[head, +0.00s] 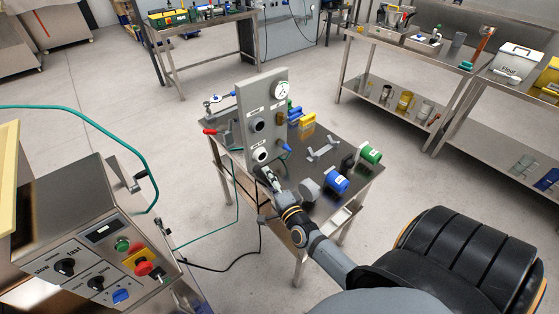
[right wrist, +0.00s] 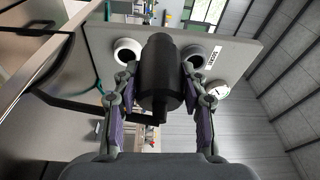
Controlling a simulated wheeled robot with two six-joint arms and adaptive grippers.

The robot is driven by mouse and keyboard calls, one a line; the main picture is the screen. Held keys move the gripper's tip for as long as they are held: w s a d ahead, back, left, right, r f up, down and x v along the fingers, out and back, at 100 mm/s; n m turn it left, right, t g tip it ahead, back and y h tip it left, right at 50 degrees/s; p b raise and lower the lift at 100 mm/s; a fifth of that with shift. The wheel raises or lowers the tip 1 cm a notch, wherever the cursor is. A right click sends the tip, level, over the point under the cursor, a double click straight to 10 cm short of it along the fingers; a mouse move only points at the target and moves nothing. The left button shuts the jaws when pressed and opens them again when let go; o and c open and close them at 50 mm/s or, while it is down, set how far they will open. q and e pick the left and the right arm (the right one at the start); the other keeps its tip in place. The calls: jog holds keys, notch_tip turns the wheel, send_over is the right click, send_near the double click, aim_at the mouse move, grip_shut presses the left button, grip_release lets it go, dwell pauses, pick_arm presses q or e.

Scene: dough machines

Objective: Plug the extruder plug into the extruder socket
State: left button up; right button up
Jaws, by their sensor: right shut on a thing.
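My right gripper (head: 268,183) is at the lower front of a grey upright panel (head: 281,114) on the small table. In the right wrist view its fingers (right wrist: 160,105) are shut on a black cylindrical plug (right wrist: 160,72). I cannot read which is the extruder socket, or tell whether the plug touches the panel. My left gripper is not in view.
A black cable (head: 240,259) hangs below the gripper, and a green cable (head: 238,215) runs beside it. A gauge (head: 282,90) tops the panel. A control machine (head: 80,250) stands left.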

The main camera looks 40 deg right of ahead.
jog(key=s+a+r+n+t+y+b, duration=0.1)
jog(key=a+n+y, duration=0.1)
jog(key=a, duration=0.3)
jog(key=s+a+r+n+y+b, duration=0.1)
jog(key=s+a+n, duration=0.1)
jog(key=a, duration=0.3)
jog(key=shift+n+t+h, duration=0.3)
jog(key=shift+n+h, duration=0.1)
jog(key=shift+h, duration=0.5)
jog(key=w+d+r+p, duration=0.1)
jog(key=d+p, duration=0.1)
jog(key=d, duration=0.1)
jog(key=w+d+r+p, duration=0.1)
jog(key=d+r+p, duration=0.1)
jog(key=d, duration=0.1)
jog(key=d+r+p, duration=0.1)
jog(key=d+p, duration=0.1)
jog(key=d, duration=0.1)
jog(key=shift+w+d+r, duration=0.1)
jog(key=shift+w+r, duration=0.2)
jog(key=shift+w, duration=0.1)
jog(key=w+d+r+m+h+p, duration=0.1)
jog(key=d+r+h+p, duration=0.1)
jog(key=d, duration=0.6)
jog(key=shift+d+h, duration=0.15)
jog(key=shift+h, duration=0.55)
jog(key=shift+r+p, duration=0.15)
jog(key=shift+p, duration=0.15)
jog(key=shift+w, duration=0.1)
